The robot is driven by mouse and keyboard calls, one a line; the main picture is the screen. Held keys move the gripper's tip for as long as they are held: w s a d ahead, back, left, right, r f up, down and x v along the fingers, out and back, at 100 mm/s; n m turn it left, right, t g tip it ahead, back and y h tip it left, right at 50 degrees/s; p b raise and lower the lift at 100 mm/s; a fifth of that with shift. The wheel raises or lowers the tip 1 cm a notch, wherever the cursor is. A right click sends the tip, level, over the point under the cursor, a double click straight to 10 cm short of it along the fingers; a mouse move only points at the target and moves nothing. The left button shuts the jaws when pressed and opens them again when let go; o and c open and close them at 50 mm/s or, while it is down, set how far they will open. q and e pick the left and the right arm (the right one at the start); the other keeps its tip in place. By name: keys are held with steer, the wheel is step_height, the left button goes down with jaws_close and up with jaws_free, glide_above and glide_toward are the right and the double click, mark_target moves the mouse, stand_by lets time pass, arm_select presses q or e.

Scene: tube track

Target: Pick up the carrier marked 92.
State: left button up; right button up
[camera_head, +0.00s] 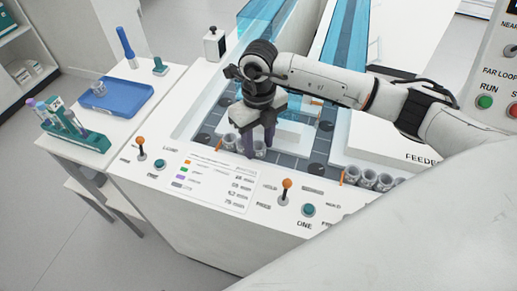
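Several small grey cylindrical carriers stand on the dark track. One carrier (230,141) is left of my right gripper, and another carrier (259,148) is at its fingertips. More carriers (367,178) stand in a row at the feeder on the right. No number is legible on any carrier, so I cannot tell which is marked 92. My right gripper (259,143) points down over the track, its two dark fingers apart around or just behind the carrier there. I cannot tell whether they grip it. My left gripper is not in view.
A white panel with a printed list (214,184), orange-knobbed levers (286,189) and teal buttons (309,210) lies in front of the track. A blue tray (122,98) and a teal tube rack (88,139) stand on the left table. Transparent blue covers (345,40) rise behind.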

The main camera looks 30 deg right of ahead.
steer(key=c, duration=0.5)
steer(key=shift+o, duration=0.2)
steer(key=shift+r, duration=0.1)
step_height(320, 180, up, 15)
steer(key=p, duration=0.3)
